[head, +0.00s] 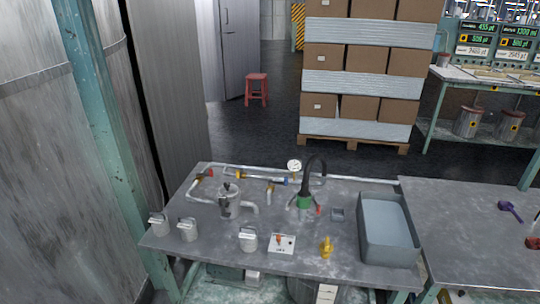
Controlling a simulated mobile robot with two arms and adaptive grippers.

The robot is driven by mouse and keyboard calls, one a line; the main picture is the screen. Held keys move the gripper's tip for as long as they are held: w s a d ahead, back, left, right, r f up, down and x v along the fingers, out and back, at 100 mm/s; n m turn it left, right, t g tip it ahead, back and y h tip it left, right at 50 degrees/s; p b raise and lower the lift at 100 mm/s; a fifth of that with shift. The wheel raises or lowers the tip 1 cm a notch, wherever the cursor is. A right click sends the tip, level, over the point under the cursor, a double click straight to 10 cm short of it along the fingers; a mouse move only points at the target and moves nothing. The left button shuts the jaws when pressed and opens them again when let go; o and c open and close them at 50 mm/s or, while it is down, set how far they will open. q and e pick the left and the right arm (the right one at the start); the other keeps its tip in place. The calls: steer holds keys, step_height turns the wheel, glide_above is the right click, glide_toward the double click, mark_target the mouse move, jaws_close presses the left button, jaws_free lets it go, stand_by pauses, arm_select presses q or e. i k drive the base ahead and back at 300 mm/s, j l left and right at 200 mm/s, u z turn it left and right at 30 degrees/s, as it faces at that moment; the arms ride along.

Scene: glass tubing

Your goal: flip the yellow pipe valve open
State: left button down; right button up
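Pipework (230,197) runs along the back left of the grey metal table. Another yellowish fitting (270,186) tops a short vertical pipe just below that run. A separate yellow brass-like fitting (326,247) stands near the table's front edge. The parts are too small to tell which is the valve's handle or how it is turned. Neither of my grippers is in view.
A round gauge (294,166) stands at the back. A green post (95,110) rises at the left.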

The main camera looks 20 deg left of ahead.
mark_target(238, 172)
steer(key=i+j+z, duration=0.15)
steer(key=j, duration=0.2)
steer(key=i+j+z, duration=0.15)
steer(key=j, duration=0.25)
steer(key=i+j+z, duration=0.15)
steer(key=j, duration=0.25)
steer(key=i+j+z, duration=0.15)
steer(key=j, duration=0.25)
steer(key=i, duration=0.1)
